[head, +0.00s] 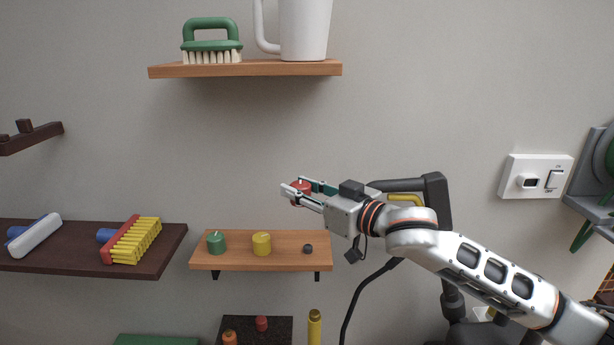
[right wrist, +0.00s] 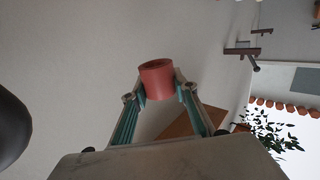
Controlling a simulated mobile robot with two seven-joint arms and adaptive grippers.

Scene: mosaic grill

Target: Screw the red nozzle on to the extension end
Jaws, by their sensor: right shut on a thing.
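The red nozzle (head: 301,186) is a short red cylinder held between the fingertips of my right gripper (head: 297,188), above the small wooden shelf. In the right wrist view the red nozzle (right wrist: 157,79) sits between the two teal-lined fingers, its round end facing away. My right gripper is shut on it. A dark grey and yellow tool (head: 436,190) with a black cable is partly hidden behind my right arm. I cannot tell where the extension end is. My left gripper is not in view.
The small wooden shelf (head: 285,264) holds a green nozzle (head: 216,243), a yellow nozzle (head: 262,244) and a small black piece (head: 308,249). A dark shelf (head: 85,268) at left holds brushes. An upper shelf (head: 200,71) carries a green brush and white jug. The wall between is clear.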

